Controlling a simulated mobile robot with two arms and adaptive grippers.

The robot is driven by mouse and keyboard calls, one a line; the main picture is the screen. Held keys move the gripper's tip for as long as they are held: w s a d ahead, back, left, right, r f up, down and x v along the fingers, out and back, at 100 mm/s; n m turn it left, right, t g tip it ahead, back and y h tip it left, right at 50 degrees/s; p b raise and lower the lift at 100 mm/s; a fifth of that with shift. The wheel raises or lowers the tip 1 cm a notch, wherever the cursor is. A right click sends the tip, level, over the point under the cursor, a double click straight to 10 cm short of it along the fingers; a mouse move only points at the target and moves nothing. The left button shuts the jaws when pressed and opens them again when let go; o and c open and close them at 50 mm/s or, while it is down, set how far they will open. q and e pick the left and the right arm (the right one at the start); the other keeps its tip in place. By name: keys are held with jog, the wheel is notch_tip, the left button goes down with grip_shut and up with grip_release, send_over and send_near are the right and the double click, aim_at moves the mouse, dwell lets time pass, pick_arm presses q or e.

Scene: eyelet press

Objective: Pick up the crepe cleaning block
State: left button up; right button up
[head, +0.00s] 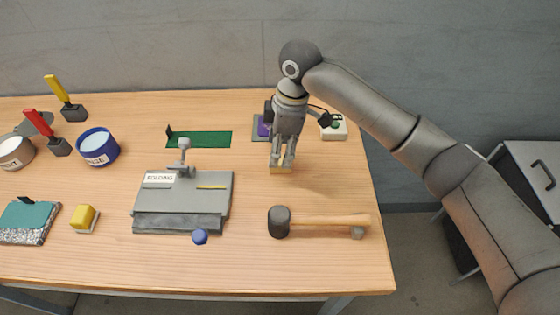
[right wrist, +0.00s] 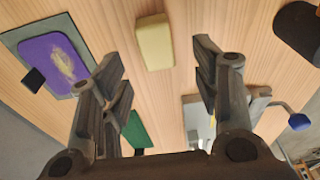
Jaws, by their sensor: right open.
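The crepe cleaning block (right wrist: 154,42) is a pale yellow-tan block lying on the wooden table. In the head view only its lower part (head: 281,171) shows under my right gripper (head: 282,160), which points down over it. In the right wrist view the fingers of my right gripper (right wrist: 158,60) are spread apart, with the block between and just beyond their tips. The fingers do not appear to touch it, though the exact height gap is unclear. My left gripper is not in view.
A black-headed mallet (head: 278,222) lies in front of the block. A grey folding press (head: 182,205) with a blue knob (head: 200,237) is to its left.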

aim_at(281, 160)
notch_tip(281, 160, down, 5)
jog(key=shift+r+p, duration=0.2)
jog(key=shift+p, duration=0.4)
jog(key=shift+w+f, duration=0.1)
jog(key=shift+f, duration=0.2)
jog(key=shift+c, duration=0.5)
jog(key=c, duration=0.5)
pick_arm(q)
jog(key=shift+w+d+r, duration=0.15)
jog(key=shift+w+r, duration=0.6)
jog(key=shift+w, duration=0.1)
pick_arm(e)
jog(key=c, duration=0.5)
